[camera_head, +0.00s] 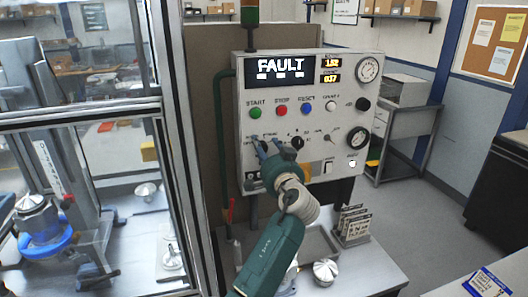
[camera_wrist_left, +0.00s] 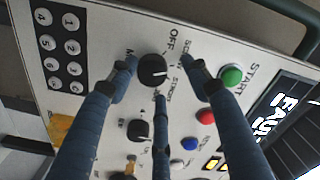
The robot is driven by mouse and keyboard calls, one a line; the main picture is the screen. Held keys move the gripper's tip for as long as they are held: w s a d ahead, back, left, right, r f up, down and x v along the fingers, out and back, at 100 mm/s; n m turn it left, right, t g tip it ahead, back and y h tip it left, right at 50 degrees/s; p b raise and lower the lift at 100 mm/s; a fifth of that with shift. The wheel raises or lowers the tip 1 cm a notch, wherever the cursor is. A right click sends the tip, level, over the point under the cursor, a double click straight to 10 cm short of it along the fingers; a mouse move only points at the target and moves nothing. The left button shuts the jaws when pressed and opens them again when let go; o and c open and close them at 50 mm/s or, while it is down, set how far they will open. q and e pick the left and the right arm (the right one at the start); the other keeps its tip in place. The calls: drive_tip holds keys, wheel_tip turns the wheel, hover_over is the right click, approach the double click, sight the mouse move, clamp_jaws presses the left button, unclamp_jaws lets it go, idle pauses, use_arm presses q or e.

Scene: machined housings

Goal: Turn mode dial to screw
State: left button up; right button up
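The mode dial (camera_wrist_left: 153,70) is a round black knob in the left wrist view. Its pale pointer mark faces right, away from the OFF label, which lies above it in the picture. Other labels around it are partly covered by my fingers. My left gripper (camera_wrist_left: 163,72) has its blue fingers spread around the dial, with gaps between fingers and knob; contact cannot be told. In the head view my left gripper (camera_head: 270,148) is at the left of the control panel (camera_head: 320,118) and covers the dial. My right gripper is not in view.
Green (camera_head: 256,113), red (camera_head: 281,110) and blue (camera_head: 306,107) buttons sit above the dial row. Another black knob (camera_head: 296,142) is just right of my gripper. The display (camera_head: 281,68) reads FAULT. A keypad (camera_wrist_left: 60,45) is beside the dial. A glazed machine frame (camera_head: 178,150) stands left.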

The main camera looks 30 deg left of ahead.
use_arm(q)
drive_tip(key=shift+d+f, duration=0.1)
drive_tip(key=shift+f, duration=0.2)
drive_tip(key=shift+s+d, duration=0.15)
drive_tip(key=v, duration=1.1)
drive_tip(key=shift+d+r, duration=0.2)
drive_tip(key=shift+d, duration=0.05)
drive_tip(key=shift+s, duration=0.15)
